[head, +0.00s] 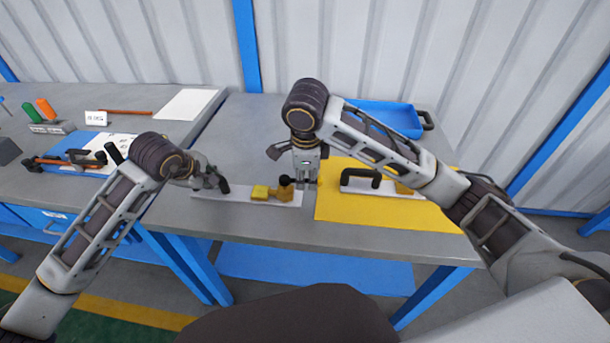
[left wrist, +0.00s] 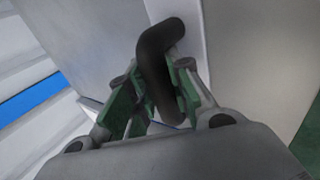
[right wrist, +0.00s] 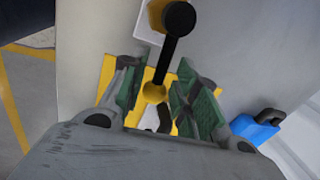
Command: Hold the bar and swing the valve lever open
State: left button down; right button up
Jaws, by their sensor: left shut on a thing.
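A white plate (head: 240,196) on the grey table carries a black bar (head: 223,183) at its left end and a yellow valve body (head: 274,209) near its right end. My left gripper (head: 212,182) is shut on the bar, which shows as a black bent handle (left wrist: 158,65) between green finger pads in the left wrist view. The valve lever, a black rod with a ball knob (head: 285,180), also shows in the right wrist view (right wrist: 166,58). My right gripper (right wrist: 158,95) is open and points down, its pads apart on either side of the rod's lower end. Contact there cannot be told.
A yellow mat (head: 385,212) to the right bears another white plate with a black handle (head: 362,176). A blue tray (head: 388,113) stands behind. Screwdrivers in a block (head: 47,112) and a blue mat with tools stand on the left table. Bare table lies behind the white plate.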

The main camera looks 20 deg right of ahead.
jog(key=shift+a, duration=0.2)
jog(key=shift+r, duration=0.1)
notch_tip(320, 180, up, 10)
jog(key=shift+f, duration=0.2)
dwell(1.2)
